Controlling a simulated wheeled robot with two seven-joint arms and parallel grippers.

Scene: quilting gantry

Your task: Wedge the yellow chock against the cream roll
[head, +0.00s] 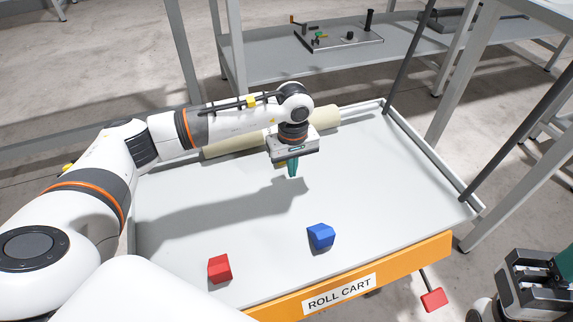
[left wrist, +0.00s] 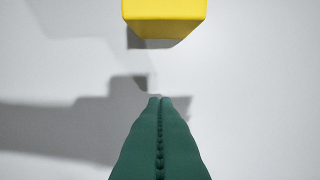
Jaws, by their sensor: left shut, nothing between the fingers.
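The cream roll (head: 326,117) lies along the back of the roll cart's grey top, and my left arm crosses in front of its middle. My left gripper (head: 293,172) points down just in front of the roll. Its green fingers (left wrist: 160,100) are shut on nothing. The yellow chock (left wrist: 164,14) shows at the top edge of the left wrist view, beyond the fingertips and apart from them. In the head view the chock is mostly or wholly hidden behind my left gripper, so I cannot tell whether it touches the roll. Part of my right arm shows at the lower right edge.
A blue block (head: 321,236) and a red block (head: 219,269) stand near the front of the roll cart (head: 400,205). The cart has an orange front edge and a raised rim at the back. A red pedal (head: 433,299) sticks out below.

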